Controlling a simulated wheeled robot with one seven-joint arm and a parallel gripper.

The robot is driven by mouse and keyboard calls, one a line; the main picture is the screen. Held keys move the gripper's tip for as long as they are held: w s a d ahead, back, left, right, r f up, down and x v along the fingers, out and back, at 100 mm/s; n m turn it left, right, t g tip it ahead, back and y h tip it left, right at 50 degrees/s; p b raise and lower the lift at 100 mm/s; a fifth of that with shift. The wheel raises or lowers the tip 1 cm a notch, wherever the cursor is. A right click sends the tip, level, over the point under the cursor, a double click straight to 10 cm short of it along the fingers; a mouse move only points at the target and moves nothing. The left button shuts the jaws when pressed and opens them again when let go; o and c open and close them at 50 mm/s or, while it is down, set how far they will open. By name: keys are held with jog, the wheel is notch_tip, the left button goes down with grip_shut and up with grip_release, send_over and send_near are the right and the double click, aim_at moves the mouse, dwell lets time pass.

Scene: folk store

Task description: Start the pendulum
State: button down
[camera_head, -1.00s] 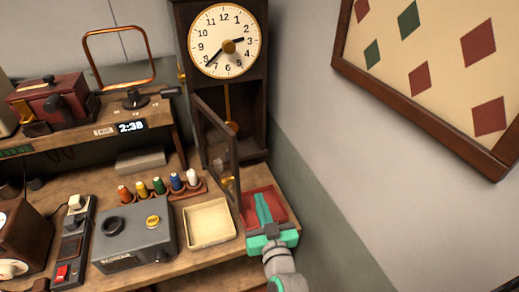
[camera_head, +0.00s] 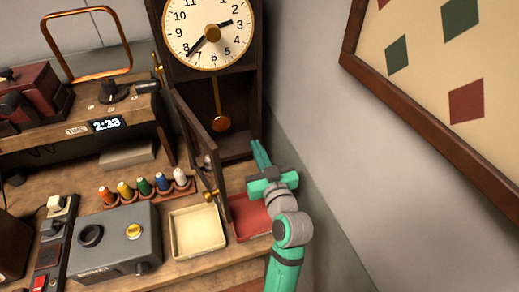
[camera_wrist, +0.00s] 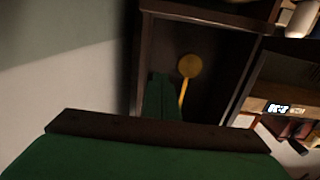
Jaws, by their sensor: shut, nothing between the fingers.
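The clock's round white face (camera_head: 208,32) sits in a tall dark wooden case (camera_head: 257,90). Its pendulum hangs below the face, with a thin rod and an orange-gold bob (camera_head: 221,123) inside the case. The case's framed door (camera_head: 196,135) stands open toward me. My gripper (camera_head: 260,153) is shut and empty, its green fingers at the lower right edge of the case opening, to the right of and below the bob. In the wrist view the yellow bob (camera_wrist: 190,65) shows beside my finger tips (camera_wrist: 160,82), apart in the picture; the depth between them is unclear.
A red tray (camera_head: 250,218) lies beneath my gripper, beside a cream tray (camera_head: 197,232). Several coloured spools (camera_head: 145,187) and a grey box (camera_head: 112,240) stand left. A shelf with a 2:38 display (camera_head: 107,124) is behind. The wall and a framed board (camera_head: 430,105) bound the right.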

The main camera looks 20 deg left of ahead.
jog(key=shift+s+a+x, duration=0.1)
jog(key=shift+a+x, duration=0.05)
jog(key=shift+x, duration=1.95)
jog(key=shift+s+a+x, duration=0.1)
jog(key=shift+a+x, duration=0.05)
jog(key=shift+x, duration=1.95)
jog(key=shift+s+a+x, duration=0.1)
jog(key=shift+x, duration=2)
jog(key=shift+w+a, duration=0.1)
jog(key=shift+s+a, duration=0.3)
jog(key=shift+a, duration=0.15)
jog(key=shift+s, duration=0.2)
